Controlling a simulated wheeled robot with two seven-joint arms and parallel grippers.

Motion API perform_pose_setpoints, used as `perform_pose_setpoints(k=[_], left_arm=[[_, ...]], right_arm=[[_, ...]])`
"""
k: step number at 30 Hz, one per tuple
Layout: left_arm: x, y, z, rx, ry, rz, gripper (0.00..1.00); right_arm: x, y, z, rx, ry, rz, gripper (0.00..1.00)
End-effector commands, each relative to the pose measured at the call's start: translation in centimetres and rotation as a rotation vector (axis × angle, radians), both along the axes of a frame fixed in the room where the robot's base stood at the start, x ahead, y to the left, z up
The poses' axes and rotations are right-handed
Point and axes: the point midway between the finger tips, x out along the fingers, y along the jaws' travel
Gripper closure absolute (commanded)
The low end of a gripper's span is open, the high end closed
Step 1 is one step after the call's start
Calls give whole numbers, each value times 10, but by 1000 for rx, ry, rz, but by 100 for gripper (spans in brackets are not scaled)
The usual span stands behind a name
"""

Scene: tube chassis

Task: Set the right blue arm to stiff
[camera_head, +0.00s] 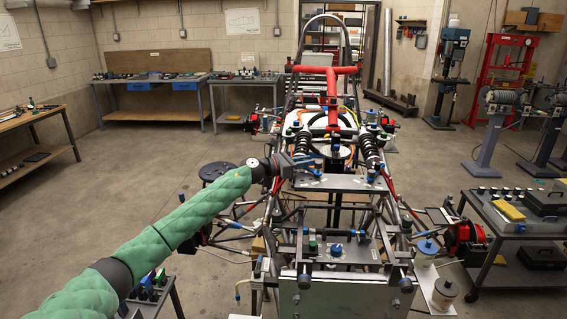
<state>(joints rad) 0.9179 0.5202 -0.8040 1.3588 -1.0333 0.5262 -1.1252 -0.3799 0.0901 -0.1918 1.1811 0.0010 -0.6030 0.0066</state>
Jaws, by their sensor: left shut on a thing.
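The tube chassis (405,205) stands in the middle, its front end towards me. My left gripper (301,165) reaches in from the left to the left side of its front bay. It is shut at a small blue arm (313,180) beside the left spring damper, which I take for the right blue arm. The jaws hide part of it, and its stiff or soft setting is too small to read. A second small blue part (373,180) sits on the right side of the same bay. My right gripper is not in view.
Black dampers (369,151) and a grey cross plate (342,184) crowd the space around the jaws. A front plate (340,297) stands nearest me. A tool cart (520,228) is at the right, and a workbench (150,78) at the back left.

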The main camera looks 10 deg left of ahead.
Motion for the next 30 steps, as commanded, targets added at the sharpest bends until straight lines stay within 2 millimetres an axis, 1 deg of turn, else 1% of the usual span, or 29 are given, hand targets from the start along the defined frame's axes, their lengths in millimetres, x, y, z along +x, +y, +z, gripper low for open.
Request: perform_pose_setpoints(k=[1, 3, 12, 13, 15, 16, 23, 28, 29, 30], left_arm=[[1, -7, 0, 1, -1, -1, 100], [1, -11, 0, 1, -1, 0, 100], [1, -11, 1, 1, -2, 1, 100], [1, -11, 1, 1, -2, 1, 77], [1, -11, 1, 1, -2, 1, 63], [1, -11, 1, 1, -2, 1, 60], [1, -12, 1, 1, -2, 0, 60], [-1, -7, -1, 1, -2, 0, 60], [-3, -5, -1, 1, -3, 0, 60], [-4, -2, -2, 1, -3, 0, 60]], right_arm=[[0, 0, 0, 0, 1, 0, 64], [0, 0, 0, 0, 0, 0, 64], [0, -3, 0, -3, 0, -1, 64], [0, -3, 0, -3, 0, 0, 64], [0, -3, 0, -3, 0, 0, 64], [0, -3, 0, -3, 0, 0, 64], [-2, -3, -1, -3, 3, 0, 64], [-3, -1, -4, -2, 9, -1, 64], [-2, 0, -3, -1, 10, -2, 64], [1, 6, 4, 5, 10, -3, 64]])
